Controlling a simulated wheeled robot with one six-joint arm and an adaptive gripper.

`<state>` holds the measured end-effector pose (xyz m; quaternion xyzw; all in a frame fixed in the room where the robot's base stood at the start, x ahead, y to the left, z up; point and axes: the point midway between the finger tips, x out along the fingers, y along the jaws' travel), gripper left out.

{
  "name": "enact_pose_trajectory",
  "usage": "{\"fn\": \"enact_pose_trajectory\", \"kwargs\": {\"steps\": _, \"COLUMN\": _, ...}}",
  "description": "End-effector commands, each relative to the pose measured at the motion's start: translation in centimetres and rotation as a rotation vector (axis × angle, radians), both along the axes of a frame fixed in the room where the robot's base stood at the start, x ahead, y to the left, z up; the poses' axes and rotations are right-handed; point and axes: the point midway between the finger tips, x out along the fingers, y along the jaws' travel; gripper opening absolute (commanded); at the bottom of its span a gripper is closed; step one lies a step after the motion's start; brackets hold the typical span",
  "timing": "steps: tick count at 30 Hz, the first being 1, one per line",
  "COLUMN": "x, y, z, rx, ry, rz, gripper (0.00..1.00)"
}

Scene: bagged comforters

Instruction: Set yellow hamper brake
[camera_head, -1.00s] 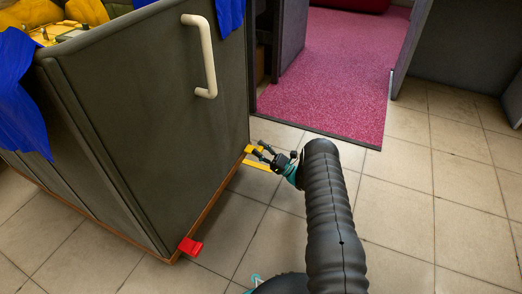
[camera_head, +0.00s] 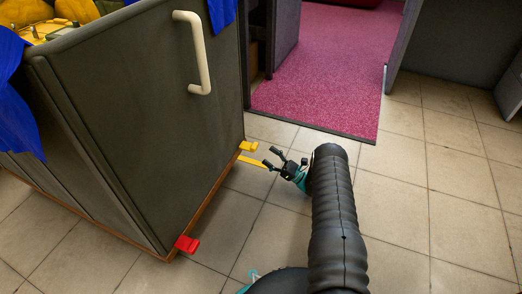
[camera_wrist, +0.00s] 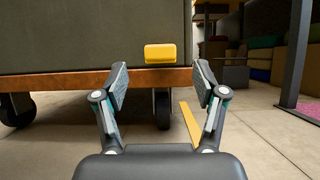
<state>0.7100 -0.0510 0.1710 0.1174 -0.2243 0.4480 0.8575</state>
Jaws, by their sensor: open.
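The hamper (camera_head: 140,120) is a large dark grey-green bin with a pale handle, filled with yellow and blue items. A yellow brake tab (camera_head: 248,146) sticks out at its far lower corner. In the wrist view the yellow tab (camera_wrist: 168,54) sits on the wooden base edge above a black caster (camera_wrist: 162,108). A red tab (camera_head: 187,244) is at the near lower corner. My gripper (camera_head: 277,156) is open and empty, just right of the yellow tab and apart from it. In the wrist view its fingertips (camera_wrist: 160,82) spread on either side below the tab.
A flat yellow strip (camera_head: 251,161) lies on the tiles near the yellow tab, and it also shows in the wrist view (camera_wrist: 190,125). A pink carpet (camera_head: 325,70) lies beyond, between grey panels. The tiled floor (camera_head: 430,200) at right is clear.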

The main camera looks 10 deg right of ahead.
Motion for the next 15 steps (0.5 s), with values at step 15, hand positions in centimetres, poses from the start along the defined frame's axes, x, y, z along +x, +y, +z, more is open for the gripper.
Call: {"fn": "enact_pose_trajectory", "kwargs": {"steps": 15, "x": -2.1, "y": -2.9, "z": -2.0, "rx": 0.001, "ry": -0.001, "rz": 0.001, "gripper": 0.71}}
